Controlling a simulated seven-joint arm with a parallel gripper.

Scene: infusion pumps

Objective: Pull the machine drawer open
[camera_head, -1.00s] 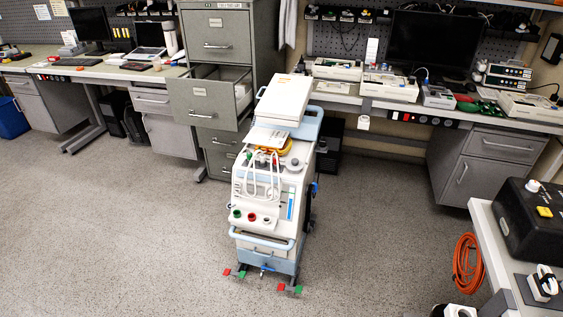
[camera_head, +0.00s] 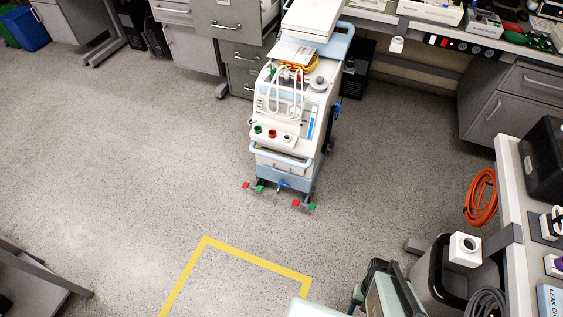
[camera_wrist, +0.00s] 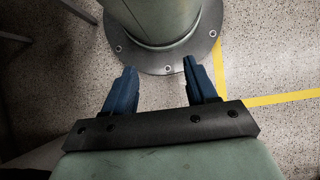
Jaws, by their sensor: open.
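The machine (camera_head: 292,110) is a white wheeled cart with light blue trim, upright on the floor at the top middle of the head view. Its front has red and green knobs and a white looped tube. Low on the front is a pale drawer (camera_head: 279,168), which looks closed, with a light blue bar (camera_head: 281,157) across it. My gripper (camera_wrist: 157,84) shows in the wrist view with two blue fingers spread apart and nothing between them. It points at the floor and my own base, far from the drawer. The machine is not in the wrist view.
Clear speckled floor lies in front of the machine, with a yellow taped outline (camera_head: 257,261). A grey filing cabinet (camera_head: 236,52) stands behind. A workbench (camera_head: 510,190) with an orange coiled cable (camera_head: 481,197) and a dark bin (camera_head: 437,277) is at the right.

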